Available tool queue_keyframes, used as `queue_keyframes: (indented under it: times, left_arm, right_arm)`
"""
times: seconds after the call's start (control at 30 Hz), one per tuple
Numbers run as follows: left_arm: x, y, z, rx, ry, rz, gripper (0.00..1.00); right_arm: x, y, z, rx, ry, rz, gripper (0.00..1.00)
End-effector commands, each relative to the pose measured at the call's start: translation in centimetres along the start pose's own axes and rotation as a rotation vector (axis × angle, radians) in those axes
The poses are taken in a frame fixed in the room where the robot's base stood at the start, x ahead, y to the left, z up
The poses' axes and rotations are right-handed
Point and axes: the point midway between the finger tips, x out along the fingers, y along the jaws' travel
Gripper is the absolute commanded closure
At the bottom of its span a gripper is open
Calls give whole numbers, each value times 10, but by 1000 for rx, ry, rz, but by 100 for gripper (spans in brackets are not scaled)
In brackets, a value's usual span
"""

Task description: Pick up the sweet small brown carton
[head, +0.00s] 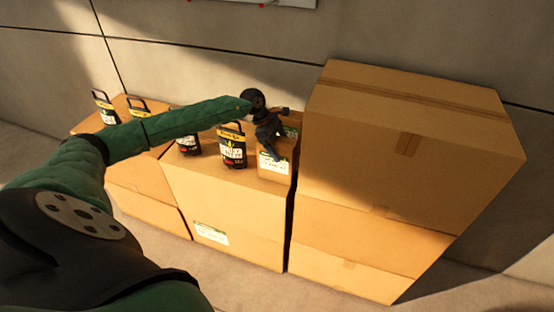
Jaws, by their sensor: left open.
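A small brown carton (274,175) with a white and green label stands on top of a large cardboard box, near its right end. Another green and white label (291,131) shows just behind it, probably on a second small carton, mostly hidden by my gripper. My left gripper (273,146) is open and hangs over the small carton's top, its dark fingers covering part of it. Whether a finger touches the carton cannot be told. My right gripper is not in view.
Black handled containers with yellow labels, including one (232,150) just left of the carton, stand on the boxes (225,205). A taller stack of large boxes (400,150) rises close on the right. A grey wall (200,60) is behind.

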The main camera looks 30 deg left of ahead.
Motion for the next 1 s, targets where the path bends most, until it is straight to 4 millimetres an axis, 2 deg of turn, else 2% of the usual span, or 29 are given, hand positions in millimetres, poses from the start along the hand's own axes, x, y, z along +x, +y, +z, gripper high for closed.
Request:
queue_keyframes:
  times: [1.0]
  left_arm:
    - [4,0,-2,0,0,1,17]
  right_arm:
    - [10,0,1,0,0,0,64]
